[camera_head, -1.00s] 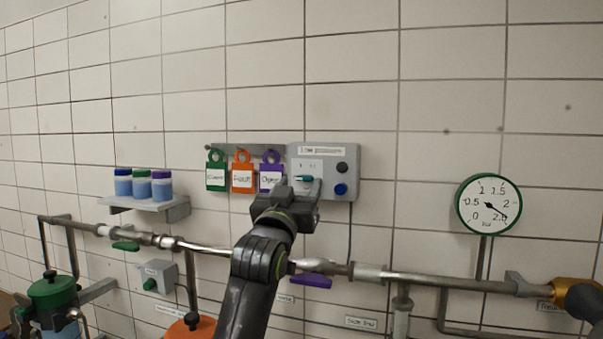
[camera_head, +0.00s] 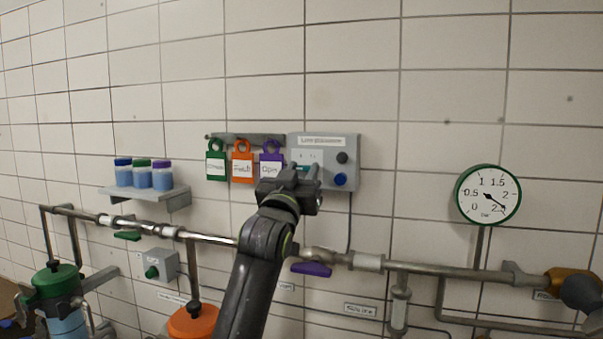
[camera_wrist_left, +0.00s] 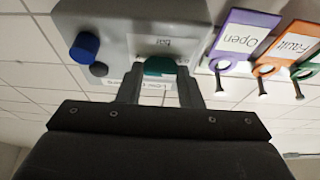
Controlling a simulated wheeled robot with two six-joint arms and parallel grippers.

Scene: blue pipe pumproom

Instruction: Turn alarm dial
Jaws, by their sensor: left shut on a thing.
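The alarm dial is a small teal knob (camera_wrist_left: 160,66) on the front of a grey wall box (camera_head: 347,183). In the head view my left gripper (camera_head: 302,173) reaches up from below to the box's lower left and covers most of the dial. In the left wrist view the box appears upside down, and the left gripper's two fingers (camera_wrist_left: 159,88) stand on either side of the teal knob, shut on it. My right gripper is not in view.
A blue button (camera_head: 340,179) and a dark knob (camera_head: 342,158) sit right of the dial. Green, orange and purple tags (camera_head: 242,163) hang close on the left. A pipe with a purple lever (camera_head: 311,269) runs below. A round gauge (camera_head: 488,195) is at right.

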